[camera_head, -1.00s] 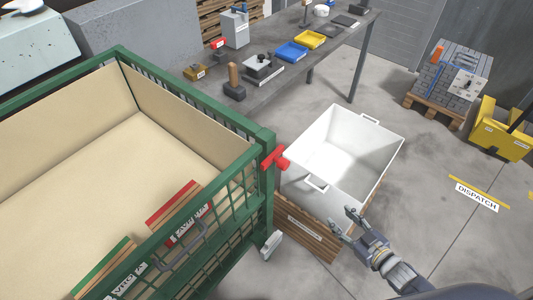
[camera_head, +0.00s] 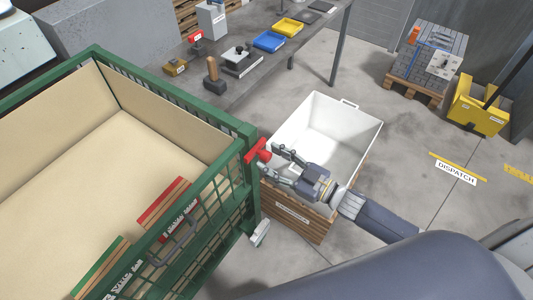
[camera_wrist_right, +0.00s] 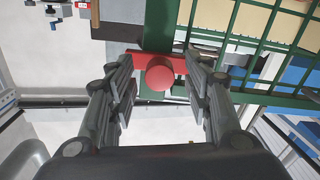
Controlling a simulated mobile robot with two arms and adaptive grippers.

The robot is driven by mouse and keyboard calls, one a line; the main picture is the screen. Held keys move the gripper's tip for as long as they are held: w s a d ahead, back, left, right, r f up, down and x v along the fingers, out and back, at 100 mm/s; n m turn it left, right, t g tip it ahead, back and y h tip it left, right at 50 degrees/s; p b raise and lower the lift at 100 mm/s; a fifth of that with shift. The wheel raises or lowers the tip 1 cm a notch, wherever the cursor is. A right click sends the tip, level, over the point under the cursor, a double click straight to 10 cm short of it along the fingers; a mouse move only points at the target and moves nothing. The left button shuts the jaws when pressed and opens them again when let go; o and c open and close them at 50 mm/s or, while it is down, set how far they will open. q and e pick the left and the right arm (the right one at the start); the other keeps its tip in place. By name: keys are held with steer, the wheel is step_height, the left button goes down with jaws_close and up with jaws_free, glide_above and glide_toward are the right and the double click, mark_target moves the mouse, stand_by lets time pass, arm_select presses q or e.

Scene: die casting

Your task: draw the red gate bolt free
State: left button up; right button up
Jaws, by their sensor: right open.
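The red gate bolt (camera_head: 257,151) sits on the corner post of the green mesh crate (camera_head: 244,135), at the gate's right end. In the right wrist view the bolt's round red knob (camera_wrist_right: 160,77) faces the camera, with a red bar behind it. My right gripper (camera_head: 269,158) is open, its fingertips pointing left at the bolt. In the right wrist view the gripper (camera_wrist_right: 162,88) has one finger on each side of the knob, with gaps to both. Whether the fingertips touch the red bar I cannot tell. My left gripper is not in view.
A white bin (camera_head: 366,122) on a wooden base stands right of the crate, under my right gripper. A workbench (camera_head: 222,96) with trays and tools runs behind. Red and green edged boards lie inside the crate.

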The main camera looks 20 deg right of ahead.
steer(key=shift+x, duration=1.25)
jaws_close()
steer(key=w+d, duration=0.1)
steer(key=w+d+b, duration=0.1)
steer(key=d, duration=0.1)
steer(key=shift+w+d, duration=0.3)
steer(key=shift+w, duration=0.05)
steer(key=shift+c, duration=0.6)
jaws_free()
steer(key=shift+o, duration=0.6)
